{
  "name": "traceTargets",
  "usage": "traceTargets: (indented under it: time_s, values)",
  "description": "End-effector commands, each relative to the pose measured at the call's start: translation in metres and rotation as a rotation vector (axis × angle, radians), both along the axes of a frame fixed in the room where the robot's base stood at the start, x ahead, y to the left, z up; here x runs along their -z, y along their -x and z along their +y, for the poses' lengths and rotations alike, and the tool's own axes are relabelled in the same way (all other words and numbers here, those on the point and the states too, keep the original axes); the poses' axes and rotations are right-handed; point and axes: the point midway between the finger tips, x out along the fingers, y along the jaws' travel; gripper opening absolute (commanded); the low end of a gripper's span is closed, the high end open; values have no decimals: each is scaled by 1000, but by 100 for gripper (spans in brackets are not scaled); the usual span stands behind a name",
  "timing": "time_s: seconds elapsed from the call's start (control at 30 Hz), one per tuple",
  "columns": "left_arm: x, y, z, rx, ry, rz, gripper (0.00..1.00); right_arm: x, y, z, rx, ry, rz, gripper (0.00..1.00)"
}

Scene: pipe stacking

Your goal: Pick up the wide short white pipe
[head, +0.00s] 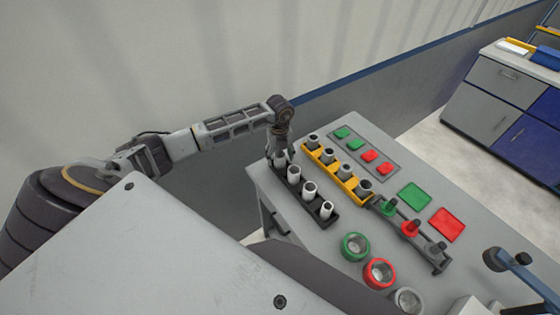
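A black rack (318,216) stands along the near left edge of the grey table and holds several white pipes upright. One pipe (294,174), another (309,190) and the nearest one (326,209) show clearly. I cannot tell for sure which is the wide short one. My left gripper (279,155) points down at the rack's far end, at or just above the farthest white pipe. The gripper hides most of that pipe, and its fingers are too small and dark to tell open from shut. My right gripper is not in view.
Beside the black rack is a yellow rack (324,160) with several grey pipes. Beyond are green and red buttons, a green pad (414,197) and a red pad (447,225). A grey holder with coloured pegs and round green (355,246) and red (380,273) cups stand nearer.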

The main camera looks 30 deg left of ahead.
Motion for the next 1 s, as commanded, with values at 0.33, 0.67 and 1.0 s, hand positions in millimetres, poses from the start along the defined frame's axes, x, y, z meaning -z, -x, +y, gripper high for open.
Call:
traceTargets:
  time_s: [0.33, 0.67, 1.0]
  values:
    - [0, 0, 0, 0, 0, 0, 20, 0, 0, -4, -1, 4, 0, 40]
    - [-2, 0, 0, 0, 0, 0, 18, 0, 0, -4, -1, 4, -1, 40]
    - [-32, -1, 0, 0, 0, -4, 18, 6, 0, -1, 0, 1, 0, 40]
